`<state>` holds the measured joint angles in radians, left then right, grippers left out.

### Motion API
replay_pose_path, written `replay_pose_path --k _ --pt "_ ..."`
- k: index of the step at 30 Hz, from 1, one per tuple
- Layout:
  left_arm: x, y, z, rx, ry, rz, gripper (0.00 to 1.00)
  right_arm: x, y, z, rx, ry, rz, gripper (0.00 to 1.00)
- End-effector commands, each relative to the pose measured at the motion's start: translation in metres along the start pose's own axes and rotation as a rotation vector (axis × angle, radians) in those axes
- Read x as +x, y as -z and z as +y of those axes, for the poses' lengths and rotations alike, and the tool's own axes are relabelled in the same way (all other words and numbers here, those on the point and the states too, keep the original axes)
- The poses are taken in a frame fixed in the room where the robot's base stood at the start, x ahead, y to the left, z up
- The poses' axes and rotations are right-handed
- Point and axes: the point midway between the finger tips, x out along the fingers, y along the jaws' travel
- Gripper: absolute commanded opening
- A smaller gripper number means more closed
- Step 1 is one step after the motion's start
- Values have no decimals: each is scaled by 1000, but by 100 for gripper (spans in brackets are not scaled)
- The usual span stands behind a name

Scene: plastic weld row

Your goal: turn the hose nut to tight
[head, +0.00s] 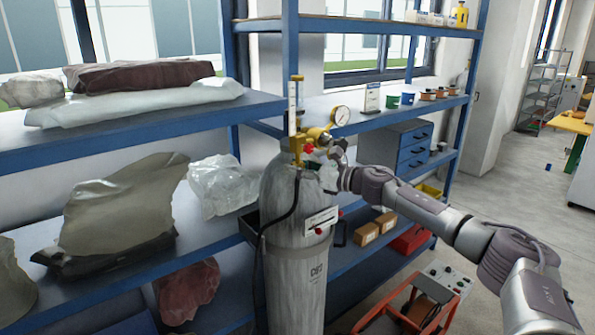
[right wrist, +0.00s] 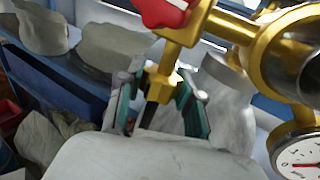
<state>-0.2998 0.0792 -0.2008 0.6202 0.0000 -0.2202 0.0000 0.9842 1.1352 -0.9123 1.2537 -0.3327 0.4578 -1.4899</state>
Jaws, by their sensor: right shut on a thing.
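A grey gas cylinder (head: 285,250) stands upright in front of the shelves, with a brass regulator (head: 314,133) and a round gauge (head: 341,115) on top. In the right wrist view the brass hose nut (right wrist: 161,82) hangs below the regulator body, under a red knob (right wrist: 163,10). A black hose (right wrist: 148,115) leaves the nut downward. My right gripper (head: 317,160) is at the regulator. In the right wrist view its green-padded fingers (right wrist: 158,100) stand on both sides of the nut and are shut on it. My left gripper is out of view.
Blue shelves (head: 130,130) with bags and wrapped bundles stand close on the left and behind the cylinder. A red-framed cart (head: 413,308) stands low at the right front. The floor (head: 520,195) further right is mostly clear.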

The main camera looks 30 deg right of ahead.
Motion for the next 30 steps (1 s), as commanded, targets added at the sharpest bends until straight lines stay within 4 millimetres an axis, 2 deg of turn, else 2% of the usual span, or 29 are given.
replay_pose_path --k 20,21,24,25,30 --pt "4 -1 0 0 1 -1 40 0 -2 0 0 -56 -3 1" --pt "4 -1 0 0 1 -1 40 0 -2 0 0 -56 -3 42" --pt "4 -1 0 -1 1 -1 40 0 -1 0 0 -56 -3 59" --pt "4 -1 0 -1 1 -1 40 0 -1 0 0 -56 -3 62" --pt "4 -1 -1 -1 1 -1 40 0 -1 0 0 -56 -2 62"
